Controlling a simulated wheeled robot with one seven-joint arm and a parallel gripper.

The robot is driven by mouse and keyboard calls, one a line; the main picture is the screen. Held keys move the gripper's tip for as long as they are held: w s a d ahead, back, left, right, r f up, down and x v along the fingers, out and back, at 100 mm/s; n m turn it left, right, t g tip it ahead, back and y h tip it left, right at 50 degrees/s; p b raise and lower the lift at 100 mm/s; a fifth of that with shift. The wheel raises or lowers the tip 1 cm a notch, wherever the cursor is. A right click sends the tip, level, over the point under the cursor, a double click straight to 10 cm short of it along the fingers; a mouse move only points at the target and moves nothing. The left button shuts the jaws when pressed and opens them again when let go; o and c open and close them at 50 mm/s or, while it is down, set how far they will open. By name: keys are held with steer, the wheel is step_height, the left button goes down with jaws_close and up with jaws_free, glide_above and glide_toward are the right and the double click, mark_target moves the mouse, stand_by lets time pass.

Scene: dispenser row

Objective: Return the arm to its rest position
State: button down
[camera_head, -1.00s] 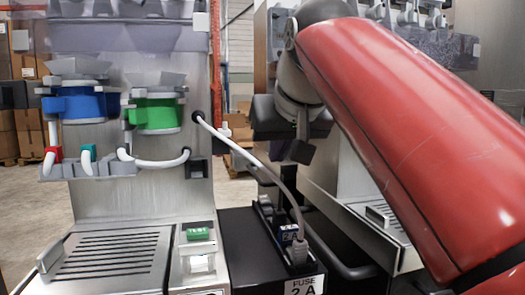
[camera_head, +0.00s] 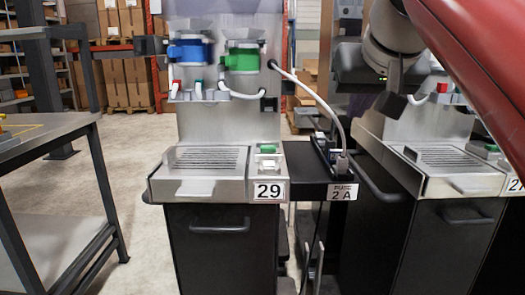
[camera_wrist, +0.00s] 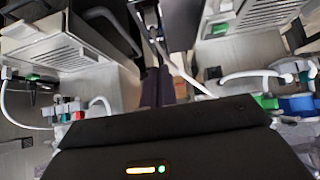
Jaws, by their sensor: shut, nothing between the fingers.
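My red arm (camera_head: 468,50) reaches in from the upper right in the head view. My gripper (camera_head: 392,103) hangs from it, pointing down in front of the right-hand dispenser. It is apart from anything I can see and its fingers are shut with nothing held. In the wrist view the dark gripper body fills the bottom, with a lit orange and green indicator.
Dispenser 29 (camera_head: 222,217) stands at centre with a blue and a green container. A fuse box (camera_head: 342,170) with a white cable is beside it. Another dispenser (camera_head: 440,215) stands right, near my gripper. A metal table (camera_head: 60,128) is left; floor lies between.

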steer(key=s+f+g, duration=0.1)
steer(key=s+f, duration=0.4)
steer(key=f, duration=0.6)
steer(key=s+f+g, duration=0.1)
steer(key=s+f, duration=0.3)
steer(key=f, duration=0.8)
steer(key=s+f+g, duration=0.1)
steer(key=s+f, duration=0.4)
steer(key=f, duration=0.7)
steer(key=shift+s+d, duration=0.2)
steer(key=shift+s, duration=0.1)
